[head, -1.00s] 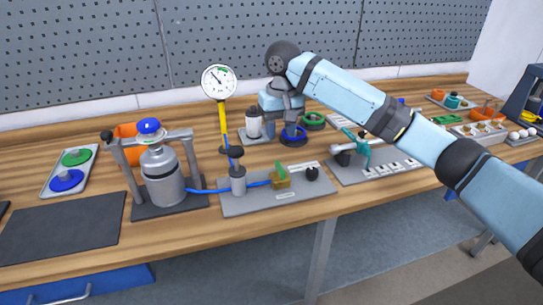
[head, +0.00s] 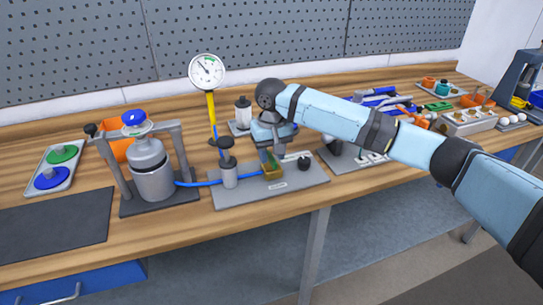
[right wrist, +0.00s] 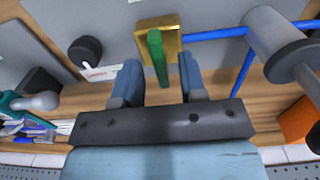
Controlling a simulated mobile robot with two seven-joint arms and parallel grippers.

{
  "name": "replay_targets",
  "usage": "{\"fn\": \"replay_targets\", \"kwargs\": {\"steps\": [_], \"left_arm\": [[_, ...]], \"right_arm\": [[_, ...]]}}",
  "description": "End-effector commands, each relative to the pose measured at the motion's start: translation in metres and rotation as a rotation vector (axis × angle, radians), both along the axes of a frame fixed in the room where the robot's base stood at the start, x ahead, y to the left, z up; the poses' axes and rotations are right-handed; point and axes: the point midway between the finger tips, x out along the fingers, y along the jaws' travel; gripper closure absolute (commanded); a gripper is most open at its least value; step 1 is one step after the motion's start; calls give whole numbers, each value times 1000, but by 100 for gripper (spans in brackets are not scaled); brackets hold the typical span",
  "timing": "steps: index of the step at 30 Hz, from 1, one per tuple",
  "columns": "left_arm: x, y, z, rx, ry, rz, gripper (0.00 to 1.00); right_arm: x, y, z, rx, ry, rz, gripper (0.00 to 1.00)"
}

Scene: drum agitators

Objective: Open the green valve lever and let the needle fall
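The green valve lever (right wrist: 156,58) sits on a small brass valve block (right wrist: 158,38) in the blue hose line. In the right wrist view its free end lies between the two blue fingers of my right gripper (right wrist: 160,82), with gaps on both sides. That gripper is open. In the head view my right gripper (head: 272,150) is just above the brass block (head: 273,172), and the lever is partly hidden. The dial gauge (head: 207,71) stands on a yellow stem behind; its dark needle is too small to read exactly. My left gripper is out of view.
A steel vessel (head: 152,175) in a clamp frame stands left of the valve plate (head: 300,188). A grey pump post (head: 229,172) is close left of the valve, and a black knob (head: 304,163) is close right. The dark mat (head: 50,222) at left is bare.

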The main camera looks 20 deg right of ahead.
Motion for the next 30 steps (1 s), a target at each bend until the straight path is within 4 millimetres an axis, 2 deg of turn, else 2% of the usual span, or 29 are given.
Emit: {"fn": "replay_targets", "kwargs": {"steps": [3,11,16,17,24,30], "left_arm": [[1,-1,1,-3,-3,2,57],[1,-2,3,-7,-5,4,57],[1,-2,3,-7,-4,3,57],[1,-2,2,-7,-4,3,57],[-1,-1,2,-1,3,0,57],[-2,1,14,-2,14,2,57]], "right_arm": [[0,0,-6,-1,1,0,62],[0,0,-7,-1,1,0,62],[0,0,-7,0,1,0,98],[0,0,-7,0,1,0,100],[0,0,-6,0,1,8,100],[-1,0,-2,1,3,67,100]]}}
